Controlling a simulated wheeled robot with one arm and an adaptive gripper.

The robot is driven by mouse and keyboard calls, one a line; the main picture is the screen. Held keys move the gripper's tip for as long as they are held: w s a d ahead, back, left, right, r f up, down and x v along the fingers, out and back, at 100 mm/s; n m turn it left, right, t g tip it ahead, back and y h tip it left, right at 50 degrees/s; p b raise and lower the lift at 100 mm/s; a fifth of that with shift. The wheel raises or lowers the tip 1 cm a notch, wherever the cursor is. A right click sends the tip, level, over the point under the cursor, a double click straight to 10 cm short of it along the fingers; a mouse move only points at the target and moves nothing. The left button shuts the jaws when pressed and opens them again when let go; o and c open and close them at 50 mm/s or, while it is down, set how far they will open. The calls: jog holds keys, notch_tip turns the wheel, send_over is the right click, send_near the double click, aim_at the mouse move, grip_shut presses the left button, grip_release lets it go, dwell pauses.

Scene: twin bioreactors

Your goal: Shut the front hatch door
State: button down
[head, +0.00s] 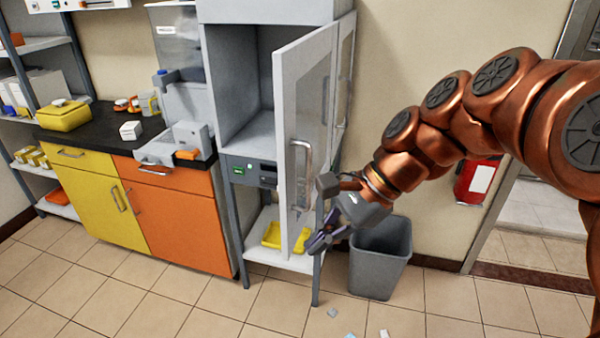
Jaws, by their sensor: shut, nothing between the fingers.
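The front hatch door (305,110) is a light grey framed panel with a window and a long vertical handle (298,175). It stands open, swung outward on the right side of the grey cabinet (265,12). The cabinet's empty-looking chamber (243,90) shows to the left of the door. My gripper (318,245) is shut and empty. It is in front of the door's lower right part, below the handle, pointing down and left. I cannot tell whether it touches the door.
A grey bin (380,258) stands right of the cabinet, below my gripper. Small scraps (350,334) lie on the floor nearby. A yellow tray (270,235) sits on the cabinet's lower shelf. An orange cupboard (178,215) stands left. The front floor is mostly free.

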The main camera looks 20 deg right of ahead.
jog(key=w+d+r+m+t+y, duration=0.1)
jog(key=w+d+r+m+t, duration=0.15)
jog(key=d+r+m, duration=0.25)
jog(key=m+t+y, duration=0.1)
jog(key=m+t, duration=0.2)
jog(key=m, duration=0.2)
send_near(286, 173)
jog(key=x, duration=0.3)
jog(key=p+x, duration=0.1)
jog(key=x, duration=0.1)
jog(key=shift+w+f, duration=0.1)
jog(key=shift+f, duration=0.4)
jog(key=shift+w+a+p, duration=0.35)
jog(key=shift+w+a, duration=0.1)
jog(key=shift+a, duration=0.05)
jog(key=shift+a, duration=0.1)
